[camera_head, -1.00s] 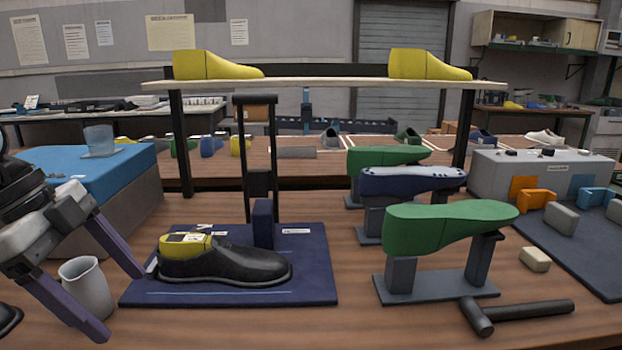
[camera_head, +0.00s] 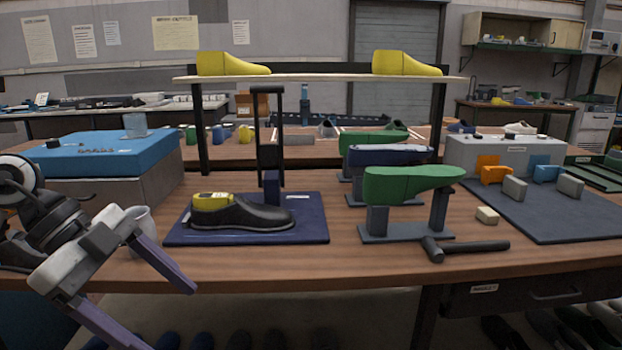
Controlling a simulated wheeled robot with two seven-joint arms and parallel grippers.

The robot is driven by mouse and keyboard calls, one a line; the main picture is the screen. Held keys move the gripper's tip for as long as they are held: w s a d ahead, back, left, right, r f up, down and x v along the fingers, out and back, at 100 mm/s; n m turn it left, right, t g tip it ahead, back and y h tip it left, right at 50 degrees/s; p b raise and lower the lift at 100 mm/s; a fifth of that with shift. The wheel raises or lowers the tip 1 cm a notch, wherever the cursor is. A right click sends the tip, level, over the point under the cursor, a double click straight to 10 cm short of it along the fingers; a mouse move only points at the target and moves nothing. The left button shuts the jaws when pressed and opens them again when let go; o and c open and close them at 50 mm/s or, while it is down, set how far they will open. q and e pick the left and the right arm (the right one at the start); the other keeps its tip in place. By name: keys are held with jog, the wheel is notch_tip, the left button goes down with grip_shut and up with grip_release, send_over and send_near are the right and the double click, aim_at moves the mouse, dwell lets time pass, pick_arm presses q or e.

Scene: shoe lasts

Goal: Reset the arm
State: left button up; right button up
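My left gripper (camera_head: 158,298) is at the lower left in the head view, in front of the table's front edge. Its two purple fingers are spread wide with nothing between them. A black shoe with a yellow last in it (camera_head: 252,217) lies on a dark blue mat (camera_head: 310,232), to the right of and behind the gripper and apart from it. A grey cup (camera_head: 144,216) stands just behind the gripper, partly hidden by it. My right gripper is not in view.
Green (camera_head: 414,184) and navy (camera_head: 388,155) lasts sit on stands at the right. A hammer (camera_head: 465,247) lies near the table's front edge. A shelf (camera_head: 320,78) holds two yellow lasts. A blue box (camera_head: 95,155) stands at the left. Several shoes lie below the table.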

pick_arm(q)
jog(key=s+d+r+t+h, duration=0.1)
jog(key=d+t+h, duration=0.3)
jog(key=d+h, duration=1.1)
jog(key=a+f+n+t+y+p, duration=0.1)
jog(key=a+f+n+t+y, duration=0.3)
jog(key=f+n+t+y, duration=0.5)
jog(key=a+f+n+t+y, duration=0.2)
jog(key=a+f+n+y, duration=0.2)
jog(key=f+n+y, duration=0.6)
jog(key=s+a+f+g, duration=0.1)
jog(key=s+f+g, duration=0.2)
jog(key=s+f, duration=0.5)
jog(key=s+a+f+m+g, duration=0.1)
jog(key=s+f+g, duration=0.3)
jog(key=s+f, duration=0.4)
notch_tip(320, 180, down, 4)
jog(key=shift+s+f+y+p, duration=0.15)
jog(key=shift+f+y+p, duration=0.15)
jog(key=shift+y, duration=0.1)
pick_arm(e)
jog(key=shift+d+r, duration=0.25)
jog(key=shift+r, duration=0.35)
